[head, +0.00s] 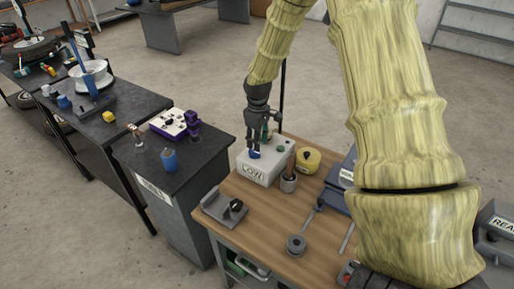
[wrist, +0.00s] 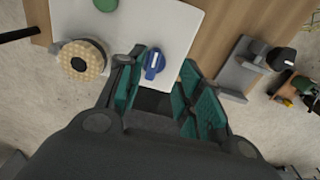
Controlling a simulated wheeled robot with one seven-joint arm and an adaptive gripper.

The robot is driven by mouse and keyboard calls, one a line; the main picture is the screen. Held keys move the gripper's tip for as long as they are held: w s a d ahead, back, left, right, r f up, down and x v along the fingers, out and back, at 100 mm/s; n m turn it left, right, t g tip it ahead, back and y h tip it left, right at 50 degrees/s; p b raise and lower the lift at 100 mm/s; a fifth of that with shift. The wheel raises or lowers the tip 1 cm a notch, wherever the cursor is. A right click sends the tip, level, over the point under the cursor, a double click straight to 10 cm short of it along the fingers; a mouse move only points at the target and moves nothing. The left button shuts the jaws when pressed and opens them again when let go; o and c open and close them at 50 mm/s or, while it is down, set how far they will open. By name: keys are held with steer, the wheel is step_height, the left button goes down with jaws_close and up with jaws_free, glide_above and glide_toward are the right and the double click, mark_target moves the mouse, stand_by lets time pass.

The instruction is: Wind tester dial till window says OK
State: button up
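The tester is a pale box (head: 262,168) on the wooden bench top. In the wrist view its white top (wrist: 165,22) carries a blue dial (wrist: 153,63) with a white pointer line and a round green part (wrist: 104,4). The dial also shows in the head view (head: 254,154). Dark lettering (head: 255,174) on the front face looks like "LOW", but is small. My gripper (head: 256,145) points down over the dial. In the wrist view its teal-padded fingers (wrist: 160,70) are apart, with the dial between the tips. I cannot tell whether they touch it.
A grey bracket (head: 226,209) lies at the front left. A tan ring-shaped part (wrist: 88,67) is close beside one finger. A dark cabinet (head: 190,180) stands left.

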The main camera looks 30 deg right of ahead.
mark_target(255, 152)
steer(key=w+f, duration=0.2)
steer(key=f, duration=0.1)
steer(key=w+f, duration=0.1)
steer(key=f, duration=0.1)
steer(key=shift+w+f+p, duration=0.1)
steer(key=shift+f+p, duration=0.05)
steer(key=shift+p, duration=0.25)
steer(key=shift+f, duration=0.3)
steer(key=shift+s+f, duration=0.1)
steer(key=shift+s, duration=0.95)
steer(key=shift+w+f, duration=0.45)
steer(key=shift+w, duration=0.25)
steer(key=shift+s+r, duration=0.3)
steer(key=shift+s, duration=0.1)
jaws_close()
steer(key=shift+w, duration=0.1)
